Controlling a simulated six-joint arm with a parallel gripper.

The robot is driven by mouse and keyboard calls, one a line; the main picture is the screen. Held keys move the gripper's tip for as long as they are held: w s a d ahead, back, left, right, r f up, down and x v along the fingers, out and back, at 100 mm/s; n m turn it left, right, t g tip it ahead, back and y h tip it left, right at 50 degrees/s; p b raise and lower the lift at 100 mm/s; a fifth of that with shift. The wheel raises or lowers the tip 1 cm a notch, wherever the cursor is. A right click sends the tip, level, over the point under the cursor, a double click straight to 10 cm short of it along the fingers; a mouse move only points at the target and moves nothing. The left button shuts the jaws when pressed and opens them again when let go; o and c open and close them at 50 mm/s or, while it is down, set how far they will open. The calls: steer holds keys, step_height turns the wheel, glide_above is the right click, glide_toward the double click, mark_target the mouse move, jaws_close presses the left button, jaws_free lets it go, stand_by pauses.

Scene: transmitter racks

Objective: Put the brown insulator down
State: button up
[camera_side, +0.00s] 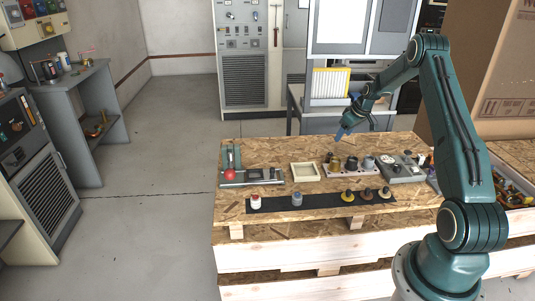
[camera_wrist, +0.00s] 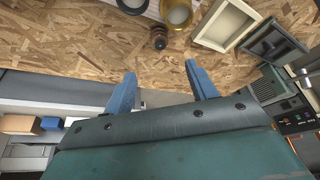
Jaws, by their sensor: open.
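A small dark brown ribbed piece, which looks like the brown insulator (camera_wrist: 160,38), stands on the chipboard top (camera_wrist: 75,45) beside a pale block that bears ring-shaped pieces. In the side view a brown piece (camera_side: 329,156) shows at the far left end of that block (camera_side: 350,172), partly behind a brass-coloured piece. My gripper (camera_wrist: 160,76) has its two blue fingers apart with nothing between them. The insulator is beyond the fingertips in the wrist view, apart from them. In the side view my gripper (camera_side: 341,133) is above the far edge of the bench.
A cream square tray (camera_side: 305,172) and a grey fixture (camera_side: 252,178) stand left of the block. A grey instrument (camera_side: 401,168) is at its right. A black strip (camera_side: 322,202) in front bears several small knobbed pieces. Bare chipboard lies between these things.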

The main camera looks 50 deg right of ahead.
glide_above(330, 153)
steer(key=s, duration=0.3)
step_height(330, 153, down, 6)
steer(key=shift+a, duration=0.25)
steer(key=shift+x, duration=2.6)
steer(key=shift+w, duration=0.1)
steer(key=c, duration=1.2)
steer(key=shift+r, duration=0.1)
step_height(330, 153, up, 20)
steer(key=shift+f, duration=0.1)
